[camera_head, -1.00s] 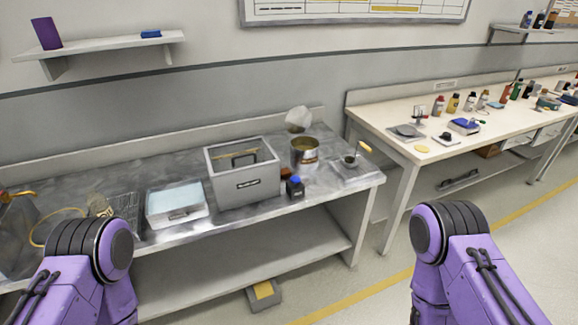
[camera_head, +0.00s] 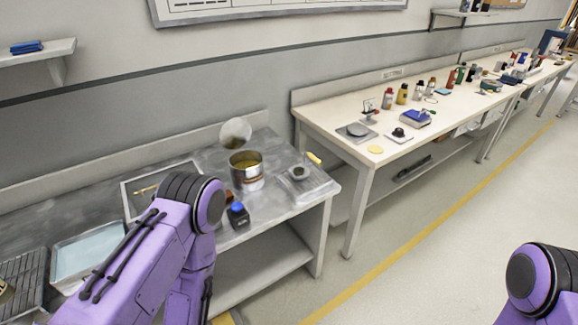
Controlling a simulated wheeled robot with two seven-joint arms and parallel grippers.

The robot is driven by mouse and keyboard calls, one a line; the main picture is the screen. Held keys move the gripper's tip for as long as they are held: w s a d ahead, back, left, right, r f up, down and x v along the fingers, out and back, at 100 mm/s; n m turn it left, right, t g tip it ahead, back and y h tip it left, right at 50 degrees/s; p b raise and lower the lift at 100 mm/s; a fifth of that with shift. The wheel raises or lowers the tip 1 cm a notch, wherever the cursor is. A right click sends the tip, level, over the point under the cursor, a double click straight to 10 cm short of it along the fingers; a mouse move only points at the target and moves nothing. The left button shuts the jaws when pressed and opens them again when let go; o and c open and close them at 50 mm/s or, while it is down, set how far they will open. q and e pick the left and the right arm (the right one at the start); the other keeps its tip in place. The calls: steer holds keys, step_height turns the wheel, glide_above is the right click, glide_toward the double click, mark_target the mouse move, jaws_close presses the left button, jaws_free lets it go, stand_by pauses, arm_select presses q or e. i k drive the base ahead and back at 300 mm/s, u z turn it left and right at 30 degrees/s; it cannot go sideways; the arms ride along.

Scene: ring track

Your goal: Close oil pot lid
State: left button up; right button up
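The oil pot (camera_head: 246,172) is a round metal pot with yellowish oil inside, on the metal bench. A round grey disc, apparently its lid (camera_head: 236,132), stands tilted up at the pot's back edge, so the pot is open. My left arm comes in from the lower left, in front of the bench, and its gripper cannot be seen. My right arm shows only at the lower right corner, over the floor, and its gripper is out of view.
Right of the pot is a tray (camera_head: 318,186) with a small dark item and a yellow-handled tool. A dark bottle with a blue cap (camera_head: 238,215) stands in front of the pot. A pale tray (camera_head: 88,252) lies left. A white bench (camera_head: 345,113) with bottles stands beyond a gap; the right floor is clear.

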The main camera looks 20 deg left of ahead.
mark_target(236, 132)
steer(key=i, duration=0.75)
steer(key=u, duration=0.8)
steer(key=i, duration=0.4)
steer(key=u, duration=0.4)
steer(key=k, duration=0.75)
steer(key=z, duration=0.3)
